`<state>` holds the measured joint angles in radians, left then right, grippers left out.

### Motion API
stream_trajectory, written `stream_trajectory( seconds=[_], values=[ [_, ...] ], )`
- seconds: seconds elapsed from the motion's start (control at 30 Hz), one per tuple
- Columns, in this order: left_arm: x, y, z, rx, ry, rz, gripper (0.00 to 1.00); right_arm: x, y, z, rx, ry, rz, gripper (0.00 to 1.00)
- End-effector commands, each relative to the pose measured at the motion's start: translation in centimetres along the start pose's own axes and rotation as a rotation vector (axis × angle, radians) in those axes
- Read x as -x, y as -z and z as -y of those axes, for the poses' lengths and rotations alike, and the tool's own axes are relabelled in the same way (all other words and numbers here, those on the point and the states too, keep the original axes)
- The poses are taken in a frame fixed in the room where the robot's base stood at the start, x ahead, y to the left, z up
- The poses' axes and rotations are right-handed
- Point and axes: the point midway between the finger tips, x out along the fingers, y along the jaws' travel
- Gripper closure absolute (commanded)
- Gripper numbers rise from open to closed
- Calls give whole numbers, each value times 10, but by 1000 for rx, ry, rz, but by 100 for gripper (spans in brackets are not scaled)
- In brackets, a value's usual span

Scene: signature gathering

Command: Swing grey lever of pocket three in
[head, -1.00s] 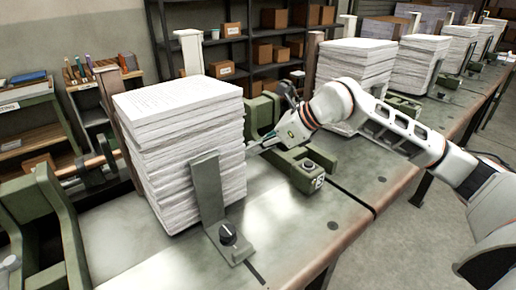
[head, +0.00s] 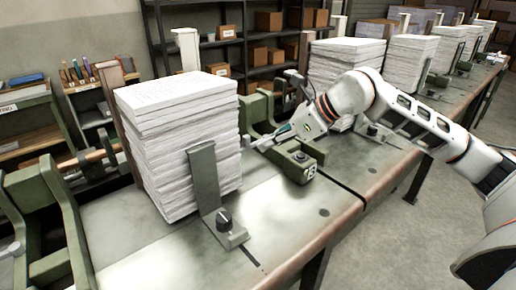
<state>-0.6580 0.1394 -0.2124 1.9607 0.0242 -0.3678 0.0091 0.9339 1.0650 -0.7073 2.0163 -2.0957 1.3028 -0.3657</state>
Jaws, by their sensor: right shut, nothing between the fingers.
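A tall stack of white paper (head: 180,140) stands on the metal bench at the left. A grey upright plate (head: 203,180) with a black knob (head: 224,220) at its foot stands against the stack's front face. A green block (head: 296,160) with a small numbered label sits on the bench right of the stack; I cannot read the number surely. My right gripper (head: 262,142) is shut and empty, low beside the stack's right side and just behind the green block. I cannot clearly make out a separate grey lever at the fingertips. My left gripper is not in view.
More paper stacks (head: 345,68) stand along the bench (head: 285,215) to the right. A green frame with a copper-coloured roller (head: 88,157) is at the left. Shelves with cardboard boxes (head: 269,55) are behind. The bench front is mostly clear.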

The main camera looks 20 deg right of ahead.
Motion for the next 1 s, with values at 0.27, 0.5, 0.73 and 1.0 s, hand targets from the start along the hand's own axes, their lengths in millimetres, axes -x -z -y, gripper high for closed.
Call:
stream_trajectory(
  seconds=[0.27,0.5,0.73,1.0],
  values=[
    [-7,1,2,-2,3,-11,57,46,-2,-17,-1,0,-1,100],
    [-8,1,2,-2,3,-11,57,61,-3,-23,-1,-1,-2,100],
    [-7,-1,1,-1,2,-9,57,61,-3,-23,-1,-2,-1,100],
    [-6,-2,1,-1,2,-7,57,61,-3,-23,-1,-2,-1,100]
  ],
)
